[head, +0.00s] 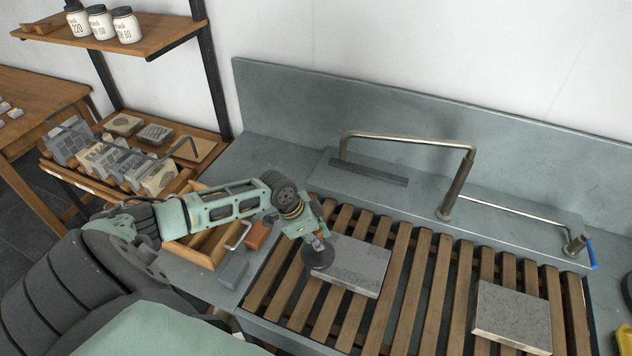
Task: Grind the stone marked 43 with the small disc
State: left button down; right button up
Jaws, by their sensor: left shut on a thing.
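A grey stone slab (356,267) lies flat on the wooden slats at the middle of the sink. A second grey stone (512,316) lies on the slats at the lower right. I cannot read a number on either. My left gripper (312,232) reaches in from the left and is shut on a small dark disc (318,255). The disc is at the left edge of the middle stone and overlaps it in the picture; I cannot tell if it touches. The gripper's fingers are partly hidden. My right gripper is not in view.
A bent metal pipe (408,140) and spout stand behind the slats (418,275). A grey block (233,270) and a reddish block (257,235) lie left of them by a wooden tray. Racked stones (120,160) and labelled jars (100,22) stand at the left.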

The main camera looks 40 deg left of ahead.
pick_arm(q)
jog(key=shift+w+d+r, duration=0.15)
jog(key=shift+w+d, duration=0.2)
jog(key=shift+d, duration=0.45)
jog(key=shift+w+d+r, duration=0.1)
jog(key=shift+w+d, duration=0.2)
jog(key=shift+d, duration=0.5)
jog(key=shift+w+d+f, duration=0.1)
jog(key=shift+w+d, duration=0.15)
jog(key=shift+d, duration=0.55)
jog(key=shift+w+d, duration=0.2)
jog(key=shift+d, duration=0.6)
jog(key=shift+w+d+f, duration=0.1)
jog(key=shift+w+d, duration=0.05)
jog(key=shift+d, duration=0.75)
jog(key=shift+w+d+f, duration=0.1)
jog(key=shift+w+d, duration=0.05)
jog(key=shift+d, duration=0.8)
jog(key=shift+w+d+f, duration=0.1)
jog(key=shift+w+d, duration=0.05)
jog(key=shift+d, duration=0.75)
jog(key=shift+w+d+r, duration=0.15)
jog(key=shift+w+d, duration=0.35)
jog(key=shift+d, duration=0.75)
jog(key=shift+w+d+r, duration=0.1)
jog(key=shift+w+d, duration=0.35)
jog(key=shift+d, duration=0.85)
jog(key=shift+w+d+r, duration=0.15)
jog(key=shift+w+d, duration=0.35)
jog(key=shift+d, duration=0.75)
